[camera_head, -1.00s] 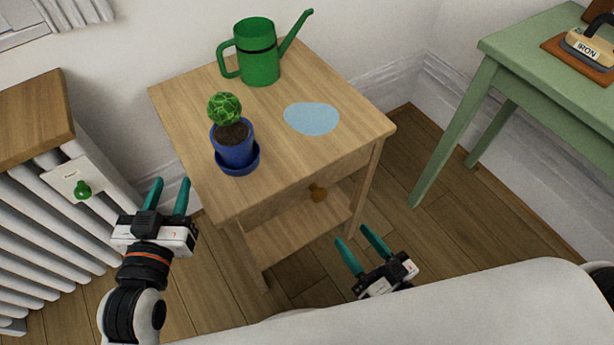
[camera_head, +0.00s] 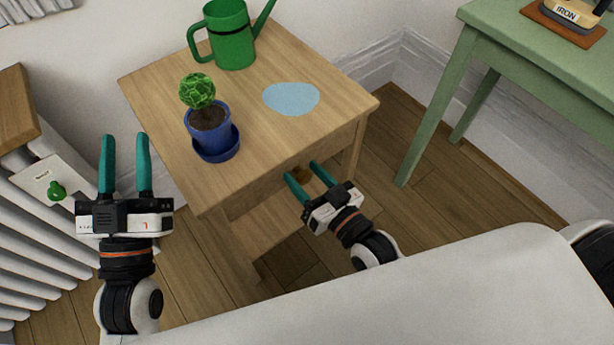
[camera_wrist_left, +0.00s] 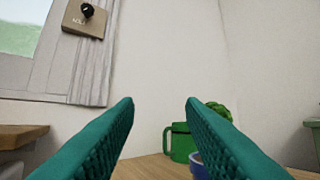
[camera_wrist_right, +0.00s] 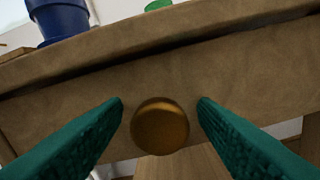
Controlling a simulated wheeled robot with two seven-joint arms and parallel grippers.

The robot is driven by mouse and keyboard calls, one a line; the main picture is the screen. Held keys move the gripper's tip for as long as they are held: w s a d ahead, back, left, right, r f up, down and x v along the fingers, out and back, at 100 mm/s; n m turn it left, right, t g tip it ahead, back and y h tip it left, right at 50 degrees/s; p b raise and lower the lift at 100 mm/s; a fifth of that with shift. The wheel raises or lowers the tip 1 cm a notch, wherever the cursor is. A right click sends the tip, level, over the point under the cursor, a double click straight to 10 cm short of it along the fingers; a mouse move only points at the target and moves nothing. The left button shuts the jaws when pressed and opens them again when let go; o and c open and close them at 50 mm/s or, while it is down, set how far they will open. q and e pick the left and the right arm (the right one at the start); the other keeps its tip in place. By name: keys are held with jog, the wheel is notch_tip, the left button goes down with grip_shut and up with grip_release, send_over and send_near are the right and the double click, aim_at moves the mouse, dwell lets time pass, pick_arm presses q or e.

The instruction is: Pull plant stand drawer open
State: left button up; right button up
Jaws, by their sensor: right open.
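The wooden plant stand (camera_head: 250,114) stands in the middle of the head view. Its drawer front (camera_wrist_right: 215,82) looks shut in the right wrist view, with a round brass knob (camera_wrist_right: 160,127) on it. The knob (camera_head: 301,175) is partly hidden in the head view. My right gripper (camera_head: 304,171) is open in front of the drawer. Its fingers point at the knob, which shows between the fingertips with a gap on each side. My left gripper (camera_head: 125,140) is open and empty, left of the stand.
A potted plant (camera_head: 208,120), a green watering can (camera_head: 230,38) and a blue patch (camera_head: 291,98) are on the stand top. A white radiator (camera_head: 40,240) stands at left. A green table (camera_head: 540,60) with an iron is at right.

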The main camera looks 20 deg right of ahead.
grip_shut()
jog(key=shift+s, duration=0.1)
